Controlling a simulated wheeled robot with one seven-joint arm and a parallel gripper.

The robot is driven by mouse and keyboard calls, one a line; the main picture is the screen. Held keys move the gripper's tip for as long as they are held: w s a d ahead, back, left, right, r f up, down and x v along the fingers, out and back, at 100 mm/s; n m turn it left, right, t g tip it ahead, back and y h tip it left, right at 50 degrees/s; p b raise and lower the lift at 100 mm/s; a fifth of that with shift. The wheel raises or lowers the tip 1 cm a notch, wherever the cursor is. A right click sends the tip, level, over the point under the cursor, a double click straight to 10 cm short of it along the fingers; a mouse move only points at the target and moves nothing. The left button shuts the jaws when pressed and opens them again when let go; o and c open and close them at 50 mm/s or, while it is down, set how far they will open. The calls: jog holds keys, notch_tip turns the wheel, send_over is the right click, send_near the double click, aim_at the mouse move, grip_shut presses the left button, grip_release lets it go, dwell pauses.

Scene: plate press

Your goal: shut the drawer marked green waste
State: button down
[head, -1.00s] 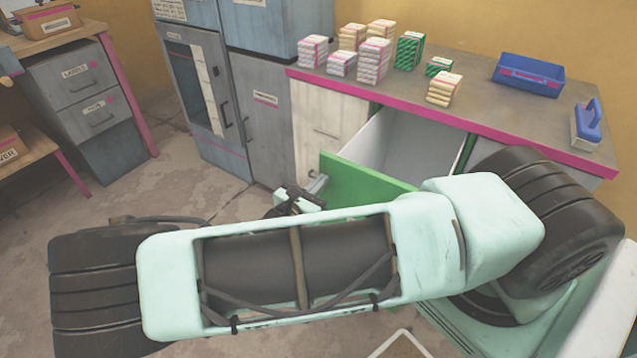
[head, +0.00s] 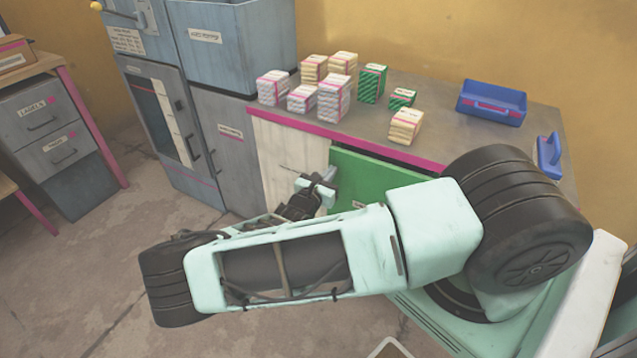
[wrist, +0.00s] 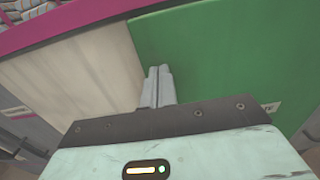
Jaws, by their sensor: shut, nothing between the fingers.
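My gripper (head: 328,178) is at the left side of the green front. In the wrist view my gripper (wrist: 160,73) has its fingers together and empty, by the seam between the green front (wrist: 225,55) and the cream front. I cannot tell whether the fingertips touch it. My arm hides the lower part of the drawer.
A cream cabinet front (head: 285,160) stands left of the green one. The grey counter (head: 345,110) above bears several wrapped packs (head: 335,97) and a blue tray (head: 492,103). Grey cabinets (head: 228,140) stand further left. The floor (head: 90,270) at left is clear.

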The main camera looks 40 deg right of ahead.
aim_at(336, 164)
jog(key=x, duration=0.4)
jog(key=shift+d+r+p, duration=0.1)
jog(key=shift+d+p, duration=0.1)
jog(key=shift+p, duration=0.15)
jog(key=shift+w+d, duration=0.1)
